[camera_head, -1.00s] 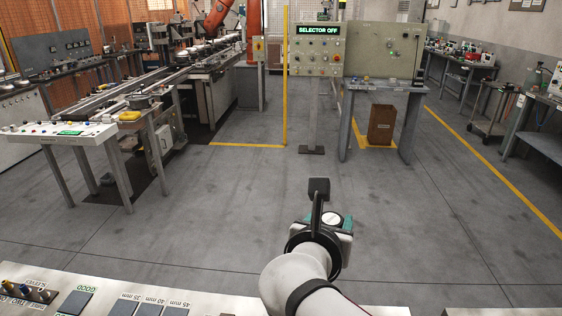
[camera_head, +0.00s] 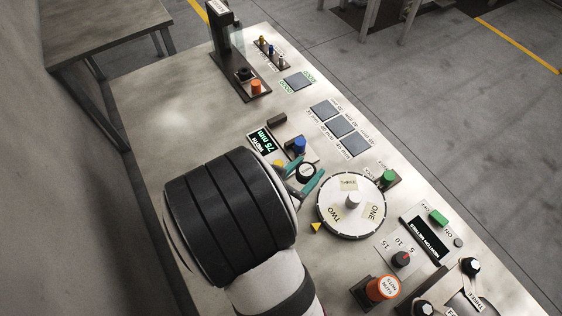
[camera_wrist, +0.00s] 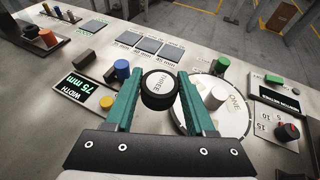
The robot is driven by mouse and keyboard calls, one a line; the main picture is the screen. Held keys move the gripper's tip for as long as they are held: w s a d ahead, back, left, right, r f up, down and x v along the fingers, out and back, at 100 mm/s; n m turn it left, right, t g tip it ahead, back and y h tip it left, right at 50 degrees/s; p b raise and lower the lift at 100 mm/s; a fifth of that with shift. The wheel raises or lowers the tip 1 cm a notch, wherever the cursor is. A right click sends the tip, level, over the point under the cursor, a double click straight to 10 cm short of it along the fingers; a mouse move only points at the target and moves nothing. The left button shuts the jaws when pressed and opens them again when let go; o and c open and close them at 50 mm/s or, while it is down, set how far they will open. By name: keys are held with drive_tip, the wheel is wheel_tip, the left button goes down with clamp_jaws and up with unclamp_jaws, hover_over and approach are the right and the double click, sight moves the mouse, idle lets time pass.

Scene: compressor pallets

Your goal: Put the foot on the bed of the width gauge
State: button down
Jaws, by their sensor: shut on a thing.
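The foot (camera_wrist: 160,88) is a short black round piece with a white top marked THREE. It sits between the teal fingers of my gripper (camera_wrist: 158,97), which is shut on it; the head view shows the foot (camera_head: 306,171) and gripper (camera_head: 304,178) above the bench. The width gauge (camera_wrist: 83,88) has a display reading 75 mm, a yellow button, a blue knob (camera_wrist: 122,70) and a dark block (camera_wrist: 85,57). In the head view the gauge (camera_head: 265,141) lies just up and left of the foot. Its bed is partly hidden.
A white dial (camera_head: 352,204) marked ONE, TWO and THREE lies right of the gripper. Several grey square pads (camera_head: 340,127) lie beyond it. A post fixture (camera_head: 226,45) stands at the far end. An orange button (camera_head: 381,288) and the Newton meter (camera_head: 425,240) are nearer.

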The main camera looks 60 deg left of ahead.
drive_tip(key=s+a+f, duration=0.6)
drive_tip(key=s+a, duration=0.1)
drive_tip(key=shift+s+a+f, duration=0.1)
drive_tip(key=shift+a+f, duration=0.1)
wheel_tip(320, 180, down, 3)
drive_tip(key=shift+s+f, duration=0.1)
drive_tip(key=shift+a+f, duration=0.1)
drive_tip(key=shift+f, duration=0.3)
drive_tip(key=shift+c, duration=1.2)
unclamp_jaws()
drive_tip(key=shift+f, duration=0.1)
